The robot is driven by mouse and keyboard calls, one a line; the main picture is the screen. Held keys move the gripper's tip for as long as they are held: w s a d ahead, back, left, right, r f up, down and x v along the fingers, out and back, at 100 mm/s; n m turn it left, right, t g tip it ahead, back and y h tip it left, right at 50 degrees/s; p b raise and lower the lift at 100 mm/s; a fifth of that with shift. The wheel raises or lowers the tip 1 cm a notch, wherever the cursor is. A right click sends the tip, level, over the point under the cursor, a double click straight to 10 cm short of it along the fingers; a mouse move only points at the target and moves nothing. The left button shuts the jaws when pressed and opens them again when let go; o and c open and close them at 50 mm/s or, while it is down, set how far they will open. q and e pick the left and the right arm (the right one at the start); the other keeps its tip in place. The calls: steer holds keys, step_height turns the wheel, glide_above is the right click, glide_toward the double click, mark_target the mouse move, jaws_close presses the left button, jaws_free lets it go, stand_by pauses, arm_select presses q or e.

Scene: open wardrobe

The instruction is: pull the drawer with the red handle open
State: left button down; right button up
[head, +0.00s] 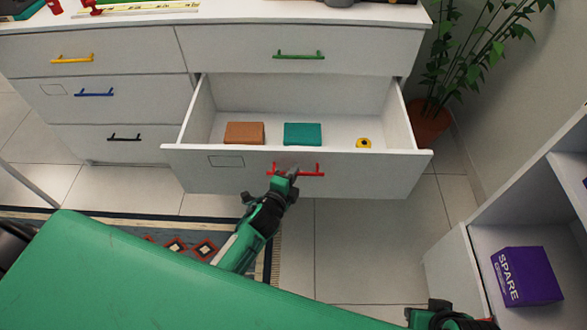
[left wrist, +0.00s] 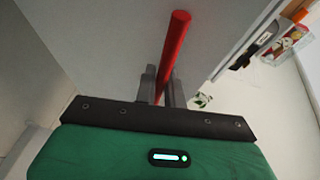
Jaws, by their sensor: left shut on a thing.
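The drawer with the red handle (head: 215,175) stands pulled well out of the white dresser, and its inside shows in the head view. My left gripper (head: 286,175) is at the drawer front, shut on the red handle (head: 310,174). In the left wrist view the red bar (left wrist: 175,45) runs between the two dark fingers (left wrist: 163,88). Inside the drawer lie a brown box (head: 244,133), a teal box (head: 303,134) and a small yellow item (head: 363,143). Part of my right arm shows at the bottom right; its fingertips cannot be made out.
Drawers with yellow (head: 72,59), blue (head: 94,93), black (head: 124,137) and green (head: 299,55) handles are closed. A potted plant (head: 428,122) stands right of the dresser. A shelf unit with a purple box (head: 526,276) is at lower right. A patterned rug (head: 170,240) lies at left.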

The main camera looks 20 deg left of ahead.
arm_select(q)
steer(key=c, duration=1.8)
jaws_free()
steer(key=shift+a, duration=0.1)
steer(key=shift+o, duration=0.2)
steer(key=shift+s, duration=0.15)
